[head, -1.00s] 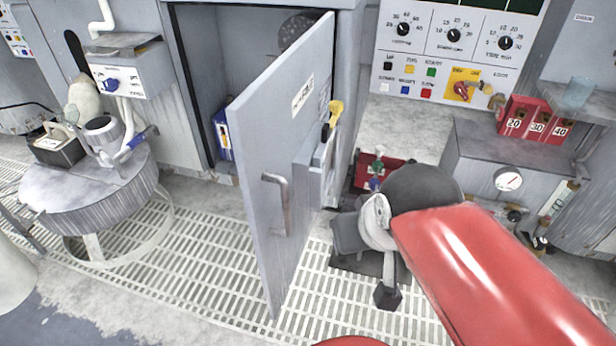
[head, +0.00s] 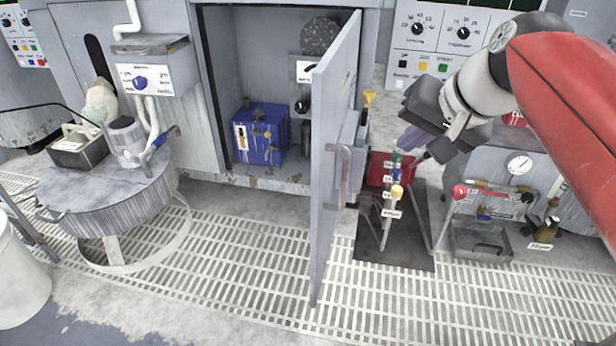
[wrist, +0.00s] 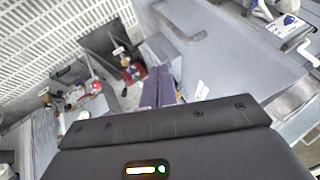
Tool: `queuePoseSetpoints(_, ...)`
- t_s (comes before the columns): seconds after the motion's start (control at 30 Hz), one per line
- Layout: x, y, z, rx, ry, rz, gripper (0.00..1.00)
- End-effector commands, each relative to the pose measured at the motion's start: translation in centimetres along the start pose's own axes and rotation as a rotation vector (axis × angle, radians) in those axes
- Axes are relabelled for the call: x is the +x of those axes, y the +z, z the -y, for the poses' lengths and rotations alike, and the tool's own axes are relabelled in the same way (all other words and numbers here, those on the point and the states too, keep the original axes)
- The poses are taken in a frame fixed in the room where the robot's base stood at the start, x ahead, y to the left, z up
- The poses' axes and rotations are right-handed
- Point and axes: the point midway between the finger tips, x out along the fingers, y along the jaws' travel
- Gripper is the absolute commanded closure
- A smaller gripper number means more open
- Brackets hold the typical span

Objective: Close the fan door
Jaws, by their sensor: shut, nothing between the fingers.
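The fan door (head: 334,150) is a grey metal door that stands open, swung out toward me from the right side of a grey cabinet. It has a vertical bar handle (head: 343,176) on the face turned right. In the wrist view the door (wrist: 240,60) fills the upper right, with its handle (wrist: 182,26) near the top. My gripper (head: 416,146) is to the right of the door, apart from it, and holds nothing. Its purple fingers (wrist: 158,86) are together in the wrist view.
Inside the open cabinet are a blue box (head: 260,133) and a dark round disc (head: 320,36). A rack of coloured valves (head: 391,190) stands on a dark plate right of the door. A round table (head: 110,195) is at left. The grated floor before the door is clear.

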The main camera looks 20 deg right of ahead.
Motion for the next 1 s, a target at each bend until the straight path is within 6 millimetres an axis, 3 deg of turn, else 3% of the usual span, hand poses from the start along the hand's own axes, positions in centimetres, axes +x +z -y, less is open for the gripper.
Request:
queuePoseSetpoints(0.13,-0.1,-1.0,-1.0,0.043,-0.001,-0.012,1.00)
queuePoseSetpoints(0.23,1.1,-1.0,-0.9,0.043,-0.001,-0.009,1.00)
queuePoseSetpoints(0.67,10.0,-1.0,-0.9,0.040,0.001,-0.008,1.00)
queuePoseSetpoints(0.8,10.6,-1.2,1.3,0.036,-0.001,-0.012,1.00)
queuePoseSetpoints(1.0,11.2,-1.2,2.5,0.040,0.000,-0.012,1.00)
